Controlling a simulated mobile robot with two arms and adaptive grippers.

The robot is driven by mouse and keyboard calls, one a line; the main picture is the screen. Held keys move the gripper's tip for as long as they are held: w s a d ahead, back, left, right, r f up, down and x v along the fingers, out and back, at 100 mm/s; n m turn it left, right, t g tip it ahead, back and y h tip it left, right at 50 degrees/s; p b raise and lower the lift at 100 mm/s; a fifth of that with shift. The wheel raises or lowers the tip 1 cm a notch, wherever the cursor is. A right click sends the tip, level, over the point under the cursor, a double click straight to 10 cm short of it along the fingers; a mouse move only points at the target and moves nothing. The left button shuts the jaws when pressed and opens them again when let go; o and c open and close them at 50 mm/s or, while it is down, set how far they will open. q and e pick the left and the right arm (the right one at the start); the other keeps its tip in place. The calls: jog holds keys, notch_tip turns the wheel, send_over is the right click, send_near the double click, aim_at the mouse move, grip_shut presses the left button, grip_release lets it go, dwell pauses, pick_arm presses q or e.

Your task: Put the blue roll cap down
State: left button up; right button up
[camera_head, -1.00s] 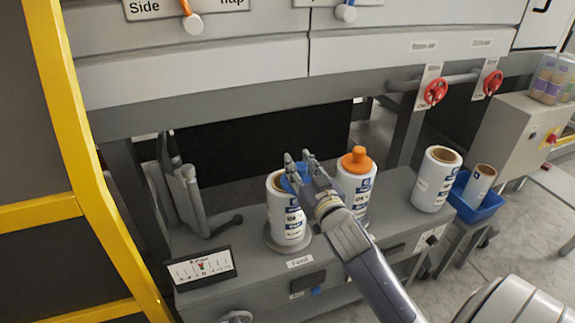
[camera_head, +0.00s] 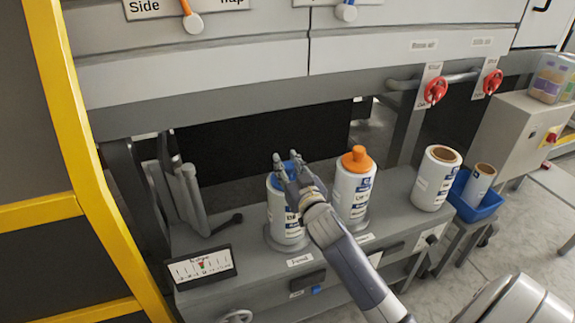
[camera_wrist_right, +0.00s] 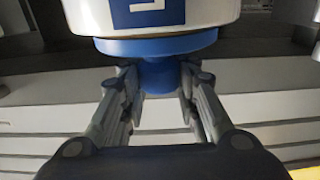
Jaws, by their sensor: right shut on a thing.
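The blue roll cap (camera_head: 273,184) is at the top end of the left white roll (camera_head: 285,217), which stands upright on a round grey base. My right gripper (camera_head: 288,172) is above this roll and partly covers the cap. In the right wrist view, the gripper (camera_wrist_right: 158,85) has its fingers on both sides of the cap's knob (camera_wrist_right: 159,76). The cap's wide disc (camera_wrist_right: 155,46) is against or very near the roll's end (camera_wrist_right: 170,18); I cannot tell if it is fully seated. My left gripper is not in view.
A roll with an orange cap (camera_head: 358,158) stands close on the right. An uncapped roll (camera_head: 435,180) and a blue bin (camera_head: 482,208) with another roll are farther right. The machine's grey beam (camera_head: 220,110) hangs behind.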

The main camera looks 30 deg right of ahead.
jog(key=o, duration=1.1)
jog(key=shift+o, duration=0.2)
jog(key=shift+s+a, duration=0.15)
jog(key=shift+s, duration=0.4)
jog(key=v, duration=1.1)
jog(key=shift+b, duration=0.45)
